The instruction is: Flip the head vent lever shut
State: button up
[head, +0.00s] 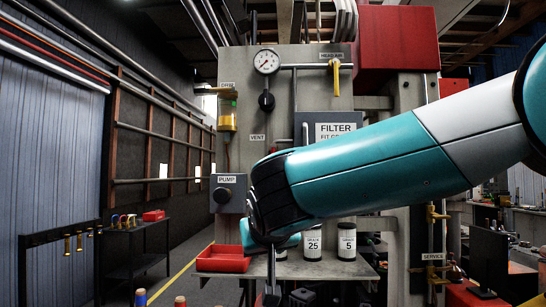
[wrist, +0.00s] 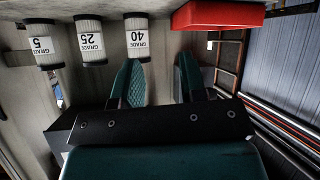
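The panel has a VENT label (head: 258,138) below the gauge, with a black knob-like fitting (head: 266,101) on the pipe above it. A small red-tipped part shows beside the label, and the area below is hidden by my arm. A yellow lever (head: 335,75) hangs down under a small label at the upper right that I cannot read surely. I cannot tell which part is the head vent lever. My gripper (wrist: 160,82) has its two teal fingers apart with nothing between them, near the bench below the panel. In the head view my arm mostly hides it.
A red tray (head: 222,259) and white canisters (head: 347,242) stand on the bench below the panel. They show upside down in the wrist view, the red tray (wrist: 217,16) and the canister marked 40 (wrist: 136,40). A PUMP box (head: 228,193) is left of my arm.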

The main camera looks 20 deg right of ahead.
notch_tip(320, 180, up, 16)
jog(key=w+a+m+t+h+p, duration=0.2)
jog(key=a+m+t+h+p, duration=0.15)
jog(key=m+h, duration=0.3)
jog(key=d+r+p+x, duration=0.1)
jog(key=p+x, duration=0.7)
jog(key=x, duration=0.9)
jog(key=shift+n+t+h, duration=0.35)
jog(key=shift+t, duration=0.1)
jog(key=shift+c, duration=0.3)
grip_shut()
